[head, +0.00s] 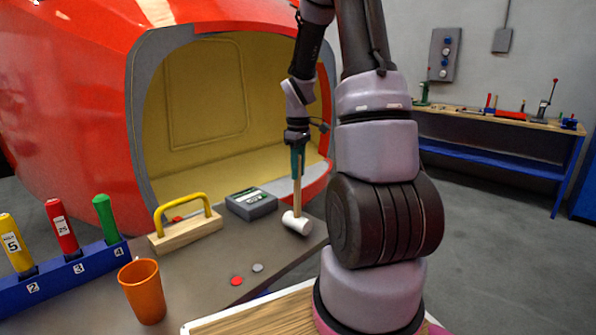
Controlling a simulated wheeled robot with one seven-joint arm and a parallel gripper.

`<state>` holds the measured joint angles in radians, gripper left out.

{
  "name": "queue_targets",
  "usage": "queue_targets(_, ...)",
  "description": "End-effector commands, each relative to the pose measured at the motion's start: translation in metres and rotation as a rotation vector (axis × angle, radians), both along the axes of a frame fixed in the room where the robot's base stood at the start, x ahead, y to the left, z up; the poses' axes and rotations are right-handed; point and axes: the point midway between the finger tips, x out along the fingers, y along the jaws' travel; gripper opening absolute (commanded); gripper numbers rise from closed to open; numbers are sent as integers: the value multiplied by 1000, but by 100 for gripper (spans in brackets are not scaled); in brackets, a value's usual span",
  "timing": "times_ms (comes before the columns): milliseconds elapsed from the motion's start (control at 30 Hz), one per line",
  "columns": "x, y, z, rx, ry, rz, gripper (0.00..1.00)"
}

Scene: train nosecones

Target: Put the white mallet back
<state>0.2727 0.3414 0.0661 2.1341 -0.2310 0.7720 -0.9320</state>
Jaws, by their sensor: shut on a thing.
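The white mallet (297,222) has a white head and a light wooden handle. It is at the right end of the grey table, with its head low, at or just above the tabletop; I cannot tell whether it touches. My gripper (298,172) points down and is shut on the upper part of the handle, which stands nearly upright. A blue rack (62,277) at the left, with numbered slots, holds a yellow-handled tool (15,243), a red-handled tool (62,226) and a green-handled tool (106,218).
An orange cup (143,291), a wooden block with a yellow handle (186,228), a dark grey box (251,203), a red disc (237,281) and a grey disc (258,267) are on the table (205,262). A red nosecone (70,110) stands behind. A blue workbench (500,155) is at the right.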

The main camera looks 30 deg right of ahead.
Motion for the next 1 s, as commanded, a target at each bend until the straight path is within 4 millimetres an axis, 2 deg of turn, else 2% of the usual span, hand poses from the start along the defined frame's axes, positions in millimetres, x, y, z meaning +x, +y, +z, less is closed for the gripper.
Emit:
queue_targets(367,0,0,-4,0,-1,0,0)
queue_targets(400,0,0,-5,0,0,0,34)
queue_targets(467,0,0,-5,-1,-1,0,57)
queue_targets(500,0,0,-5,-1,-1,0,60)
queue_targets(833,0,0,-2,0,-1,0,60)
queue_targets(1000,1,-1,19,-1,-5,0,60)
